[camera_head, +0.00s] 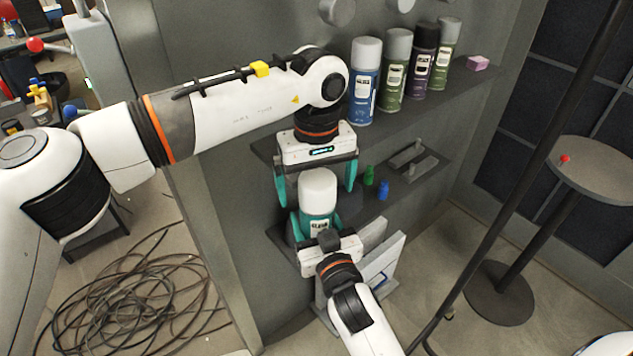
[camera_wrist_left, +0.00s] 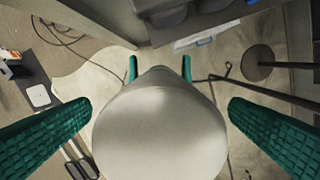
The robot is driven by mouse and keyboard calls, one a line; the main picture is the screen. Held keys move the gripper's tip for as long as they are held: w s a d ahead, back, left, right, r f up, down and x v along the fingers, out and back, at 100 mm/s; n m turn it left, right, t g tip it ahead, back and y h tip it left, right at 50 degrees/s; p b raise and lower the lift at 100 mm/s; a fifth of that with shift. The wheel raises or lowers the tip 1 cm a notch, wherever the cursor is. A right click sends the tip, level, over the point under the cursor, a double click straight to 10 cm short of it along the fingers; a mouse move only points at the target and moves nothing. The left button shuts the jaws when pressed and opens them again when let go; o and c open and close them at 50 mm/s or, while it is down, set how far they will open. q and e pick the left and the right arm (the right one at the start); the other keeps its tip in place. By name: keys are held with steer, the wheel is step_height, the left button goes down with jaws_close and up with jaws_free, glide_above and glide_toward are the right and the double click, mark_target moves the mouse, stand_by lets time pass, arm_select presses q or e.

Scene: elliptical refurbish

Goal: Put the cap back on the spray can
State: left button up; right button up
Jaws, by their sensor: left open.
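In the left wrist view the cap (camera_wrist_left: 160,130) fills the middle between the open fingers. My right gripper (camera_head: 316,224) comes from below and is shut on the can's body. Its teal fingertips also show beyond the cap in the left wrist view.
Several capped spray cans, including a blue one (camera_head: 365,85), stand on the upper shelf beside my left wrist. A pink block (camera_head: 477,63) lies farther right. Small green (camera_head: 369,176) and blue (camera_head: 384,190) pieces stand on the lower shelf. A round stand (camera_head: 600,170) is at right.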

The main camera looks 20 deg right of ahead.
arm_select(q)
steer(key=shift+r, duration=0.15)
steer(key=shift+r, duration=3.4)
steer(key=shift+f, duration=0.1)
